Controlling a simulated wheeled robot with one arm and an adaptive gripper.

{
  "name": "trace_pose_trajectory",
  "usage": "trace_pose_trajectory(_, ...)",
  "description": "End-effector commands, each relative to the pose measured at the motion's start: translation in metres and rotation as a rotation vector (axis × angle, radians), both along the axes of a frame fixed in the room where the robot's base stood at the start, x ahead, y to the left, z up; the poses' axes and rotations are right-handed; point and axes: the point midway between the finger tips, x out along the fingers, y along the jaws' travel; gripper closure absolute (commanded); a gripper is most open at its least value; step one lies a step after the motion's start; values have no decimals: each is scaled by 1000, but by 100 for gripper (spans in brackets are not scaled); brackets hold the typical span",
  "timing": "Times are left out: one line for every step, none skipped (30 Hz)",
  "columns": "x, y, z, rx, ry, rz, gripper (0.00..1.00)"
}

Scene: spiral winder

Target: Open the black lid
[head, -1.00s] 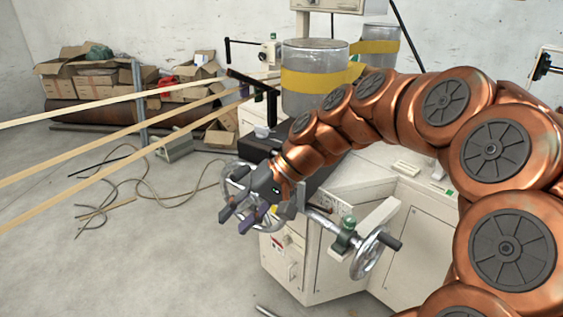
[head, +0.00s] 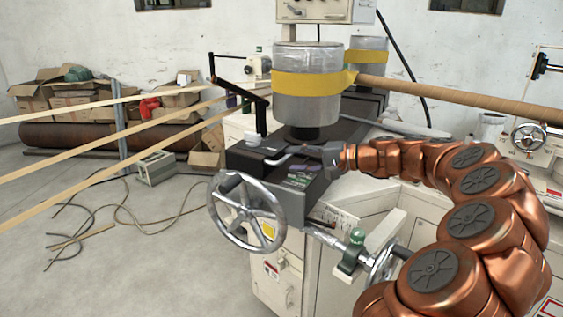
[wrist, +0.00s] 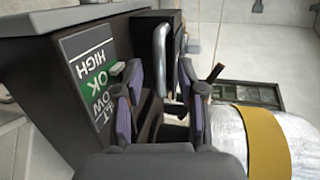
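The black lid (head: 252,158) is at the top of the dark box on the winder, below the metal cylinder. A grey bar handle (head: 276,160) stands on it; the bar also shows in the wrist view (wrist: 161,62). My gripper (head: 312,152) is over the box, just right of the handle. In the wrist view my gripper (wrist: 163,88) has its two purple-padded fingers apart, with the bar between and ahead of them. I cannot tell whether they touch it. The lid looks closed, partly hidden by my gripper.
A silver handwheel (head: 247,212) is on the box's front. A label panel (wrist: 93,75) reading HIGH, OK, LOW is beside my fingers. The metal cylinder with a yellow band (head: 306,84) stands behind the lid. Paper strips (head: 110,135) stretch left. A smaller handwheel (head: 384,262) is lower right.

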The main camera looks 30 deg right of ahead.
Motion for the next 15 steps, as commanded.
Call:
trace_pose_trajectory(6,5,-2,0,1,3,61)
trace_pose_trajectory(10,8,-3,0,1,1,61)
trace_pose_trajectory(14,11,-4,-1,2,1,61)
trace_pose_trajectory(17,13,-5,-1,2,1,61)
trace_pose_trajectory(20,15,-6,-1,2,1,61)
trace_pose_trajectory(23,17,-7,0,1,2,61)
trace_pose_trajectory(25,19,-7,0,1,2,61)
trace_pose_trajectory(27,21,-7,0,1,2,61)
trace_pose_trajectory(29,22,-8,0,1,3,61)
trace_pose_trajectory(30,24,-8,0,1,4,61)
trace_pose_trajectory(31,25,-9,-1,1,4,61)
trace_pose_trajectory(33,25,-9,-1,1,4,61)
trace_pose_trajectory(33,26,-9,0,1,5,61)
trace_pose_trajectory(34,27,-9,0,1,5,61)
trace_pose_trajectory(34,27,-9,0,1,5,61)
